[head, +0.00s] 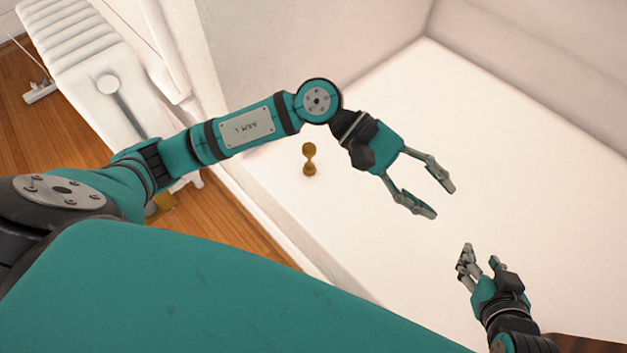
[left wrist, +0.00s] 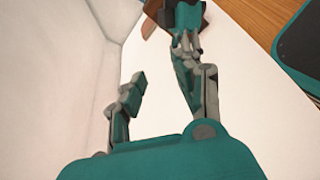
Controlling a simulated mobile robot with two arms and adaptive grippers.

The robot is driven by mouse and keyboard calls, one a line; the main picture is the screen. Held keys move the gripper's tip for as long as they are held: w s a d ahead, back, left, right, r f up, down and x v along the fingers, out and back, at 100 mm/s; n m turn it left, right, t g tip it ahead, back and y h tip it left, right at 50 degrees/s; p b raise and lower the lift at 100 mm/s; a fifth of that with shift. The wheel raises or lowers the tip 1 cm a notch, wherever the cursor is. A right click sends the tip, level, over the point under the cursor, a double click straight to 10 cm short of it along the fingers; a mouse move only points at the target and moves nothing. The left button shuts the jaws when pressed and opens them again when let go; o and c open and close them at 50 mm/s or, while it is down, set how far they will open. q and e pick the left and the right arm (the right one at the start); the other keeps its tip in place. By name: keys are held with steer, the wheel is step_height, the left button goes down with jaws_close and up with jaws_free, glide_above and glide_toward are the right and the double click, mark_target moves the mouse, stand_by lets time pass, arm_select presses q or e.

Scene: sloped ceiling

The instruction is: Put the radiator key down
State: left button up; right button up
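The brass-coloured radiator key (head: 309,160) stands on the white surface (head: 400,105) in the head view, seemingly upright. It is left of my left gripper, below the bend of my left arm, and nothing touches it. My left gripper (head: 444,203) is open and empty over the white surface; its spread fingers also show in the left wrist view (left wrist: 158,68). My right gripper (head: 481,252) is lower right in the head view, with its fingers apart and nothing seen between them. The key does not show in the left wrist view.
A white radiator (head: 85,60) stands at the upper left over the wooden floor (head: 225,215). Pale walls (head: 300,40) border the white surface at the back. The white surface around the key and between the grippers is clear.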

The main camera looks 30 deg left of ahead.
arm_select(q)
step_height(320, 180, up, 12)
steer(key=w+n+t+h, duration=0.3)
steer(key=n+t+h, duration=0.5)
steer(key=n, duration=0.8)
steer(key=w+a+f+n+t+y, duration=0.1)
steer(key=w+a+n+t+y, duration=0.35)
steer(key=n, duration=0.75)
steer(key=w+a+f+n+t+y, duration=0.1)
steer(key=w+a+n+t+y, duration=0.1)
steer(key=a+n+t+y, duration=0.65)
steer(key=a+f+n+g+y, duration=0.1)
steer(key=a+f+n+y, duration=0.2)
steer(key=f+n+y, duration=0.8)
steer(key=s+a+f+n+g+h, duration=0.3)
steer(key=s+f+n+g, duration=0.5)
steer(key=s+f+n, duration=0.2)
step_height(320, 180, down, 2)
steer(key=n, duration=0.3)
steer(key=shift+s+a+h, duration=0.15)
steer(key=shift+s+h, duration=0.05)
steer(key=shift+h, duration=0.2)
steer(key=shift+s+f, duration=0.1)
